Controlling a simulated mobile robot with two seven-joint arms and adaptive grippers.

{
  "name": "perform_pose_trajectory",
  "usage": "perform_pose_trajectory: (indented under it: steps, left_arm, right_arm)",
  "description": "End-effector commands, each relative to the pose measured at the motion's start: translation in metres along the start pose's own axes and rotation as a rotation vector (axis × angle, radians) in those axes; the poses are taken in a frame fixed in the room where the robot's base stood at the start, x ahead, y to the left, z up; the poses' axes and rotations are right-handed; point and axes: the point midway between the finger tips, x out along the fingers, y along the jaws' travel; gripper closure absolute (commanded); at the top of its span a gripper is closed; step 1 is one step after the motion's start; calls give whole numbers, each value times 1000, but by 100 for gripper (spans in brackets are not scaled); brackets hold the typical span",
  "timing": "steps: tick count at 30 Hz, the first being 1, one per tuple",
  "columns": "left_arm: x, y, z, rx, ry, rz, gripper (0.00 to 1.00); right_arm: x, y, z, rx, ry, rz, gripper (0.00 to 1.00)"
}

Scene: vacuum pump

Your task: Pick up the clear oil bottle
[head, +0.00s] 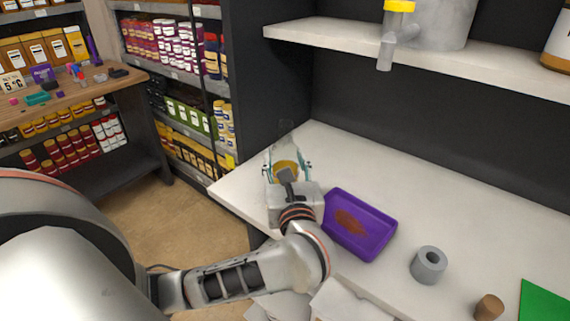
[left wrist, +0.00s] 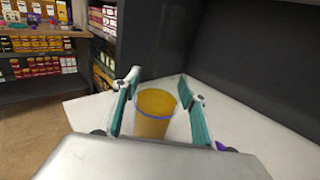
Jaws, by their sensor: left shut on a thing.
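The clear oil bottle (head: 284,147) is see-through with yellow oil in its lower part. It is at the left end of the white counter. In the left wrist view the bottle (left wrist: 155,113) shows as a yellow-filled cup shape between teal finger pads. My left gripper (head: 287,168) is shut on the bottle, one finger on each side; it also shows in the left wrist view (left wrist: 160,88). The bottle's bottom is hidden by the gripper, and I cannot tell whether it touches the counter. My right gripper is not in view.
A purple tray (head: 383,238) with a brown patch inside lies right of the gripper. A grey ring (head: 429,265), a brown cork (head: 489,307) and a green sheet (head: 546,302) are farther right. A shelf (head: 450,62) with containers overhangs the back. The counter behind the tray is clear.

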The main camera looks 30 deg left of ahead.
Motion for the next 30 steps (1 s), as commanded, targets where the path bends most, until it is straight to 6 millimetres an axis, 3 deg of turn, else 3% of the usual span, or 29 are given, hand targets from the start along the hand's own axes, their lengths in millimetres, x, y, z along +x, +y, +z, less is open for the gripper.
perform_pose_trajectory:
  steps: [8,15,21,30]
  left_arm:
    - [0,0,48,-11,-3,0,87]
    - [-1,0,116,-13,-2,0,87]
    - [-1,0,162,-9,-3,0,87]
    - [0,0,192,-3,-2,0,87]
  right_arm:
    - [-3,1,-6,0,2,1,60]
    - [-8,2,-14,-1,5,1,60]
    - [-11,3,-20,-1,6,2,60]
    - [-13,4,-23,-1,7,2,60]
